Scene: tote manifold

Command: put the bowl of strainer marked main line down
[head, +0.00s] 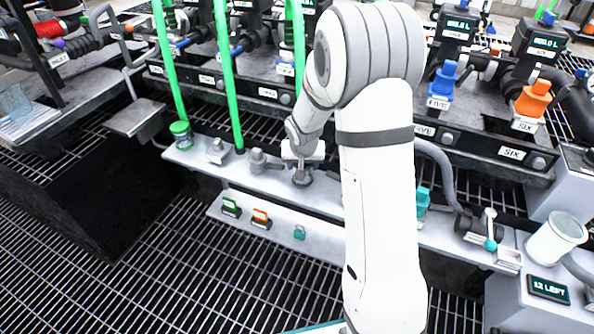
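My gripper (303,160) is over the grey ledge (330,205) in the middle of the head view, left of my white arm. It points down at a small dark grey round part (302,178), close to or touching it. I cannot tell whether this part is the strainer bowl or whether the fingers are shut on it. No marking reading main line is legible. Two grey fittings (217,151) (261,161) sit between the jar and my gripper. My arm hides the ledge to the right.
A lower shelf (280,238) carries green, orange and teal small parts. Green hoses (226,75) rise behind the ledge. At right are a teal-handled valve (490,235), a white cup (555,238) and a display reading 12 LEFT (548,289). Open grating lies in front.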

